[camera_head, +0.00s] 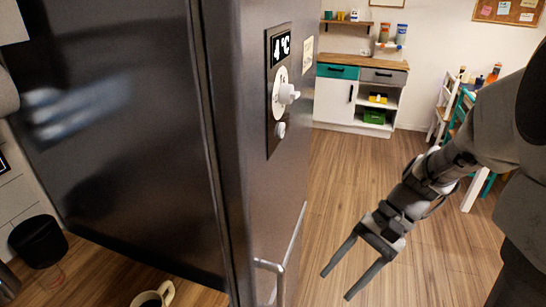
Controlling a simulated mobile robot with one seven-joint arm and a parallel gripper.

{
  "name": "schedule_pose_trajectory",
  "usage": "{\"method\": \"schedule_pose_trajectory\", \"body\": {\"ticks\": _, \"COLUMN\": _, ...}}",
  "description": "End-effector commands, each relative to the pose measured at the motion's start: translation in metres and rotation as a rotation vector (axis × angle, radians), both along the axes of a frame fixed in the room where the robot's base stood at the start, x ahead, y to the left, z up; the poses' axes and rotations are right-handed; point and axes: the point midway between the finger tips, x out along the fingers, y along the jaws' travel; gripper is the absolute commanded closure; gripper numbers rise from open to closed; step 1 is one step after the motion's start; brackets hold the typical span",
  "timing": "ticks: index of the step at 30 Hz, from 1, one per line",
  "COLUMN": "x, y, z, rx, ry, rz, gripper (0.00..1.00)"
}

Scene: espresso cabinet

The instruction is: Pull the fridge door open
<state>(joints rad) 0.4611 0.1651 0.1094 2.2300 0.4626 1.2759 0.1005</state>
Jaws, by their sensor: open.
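The fridge (130,130) fills the left half of the head view, with its dark side facing left. Its grey door (235,120) faces right and looks shut against the body. The door carries a panel with a "4°C" display and a white knob (284,93). A metal handle (268,265) sticks out low on the door, and its lower end is cut off by the picture edge. My gripper (335,286) is open and empty, right of the handle and apart from it, with its fingers pointing down and left.
A white cabinet (333,100) with a wooden top stands against the far wall. A chair and a small table (460,115) are at the back right. The wooden floor (345,190) right of the fridge is clear.

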Motion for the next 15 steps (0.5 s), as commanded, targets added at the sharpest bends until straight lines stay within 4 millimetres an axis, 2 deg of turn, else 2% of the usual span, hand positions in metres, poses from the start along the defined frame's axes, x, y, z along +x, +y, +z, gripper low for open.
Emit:
{"method": "schedule_pose_trajectory", "body": {"ticks": 1, "x": 0.003, "y": -0.004, "z": -0.021, "rx": 0.057, "ry": 0.057, "rz": -0.060, "gripper": 0.43}}
{"method": "schedule_pose_trajectory", "body": {"ticks": 8, "x": 0.022, "y": -0.019, "z": -0.071, "rx": 0.319, "ry": 0.268, "rz": -0.312, "gripper": 0.43}}
{"method": "schedule_pose_trajectory", "body": {"ticks": 15, "x": 0.042, "y": -0.045, "z": -0.121, "rx": 0.617, "ry": 0.444, "rz": -0.560, "gripper": 0.43}}
